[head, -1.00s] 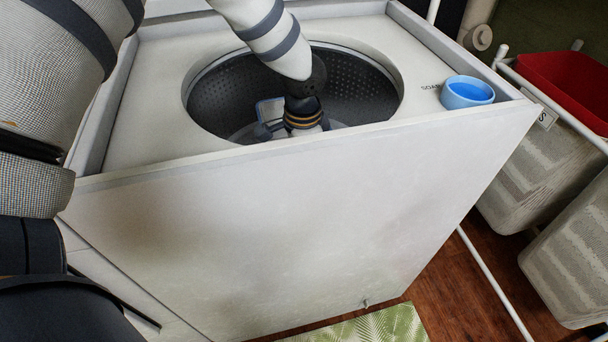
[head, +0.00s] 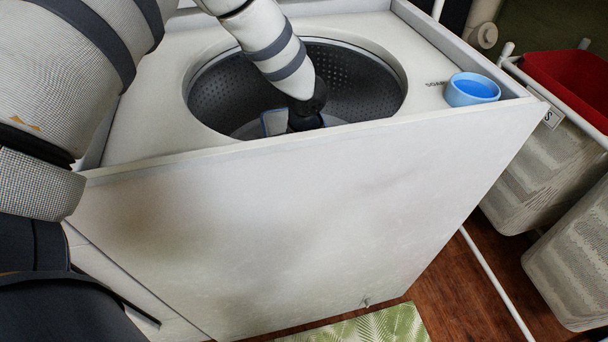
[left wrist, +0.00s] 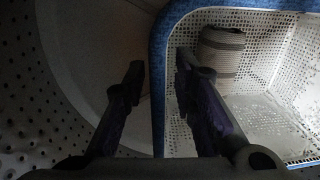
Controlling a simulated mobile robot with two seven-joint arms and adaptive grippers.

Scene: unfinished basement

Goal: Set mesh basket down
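The mesh basket (left wrist: 157,90) shows in the left wrist view as white perforated walls with a blue rim. A striped beige roll (left wrist: 222,50) is inside it. In the head view only a small pale, blue-edged part of the basket (head: 275,122) shows down in the washer drum (head: 355,90). My left arm reaches into the drum. My left gripper (left wrist: 160,62) is open, one finger on each side of the rim, with a gap to the left finger. Its fingers are hidden by the washer's front in the head view. My right gripper is not in view.
The white washer's front panel (head: 300,220) and top edges surround the drum opening. A blue cup (head: 472,90) stands on the top at right. A red basket (head: 570,85) and fabric hampers (head: 535,165) are further right. A leaf-patterned mat (head: 370,326) lies on the floor.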

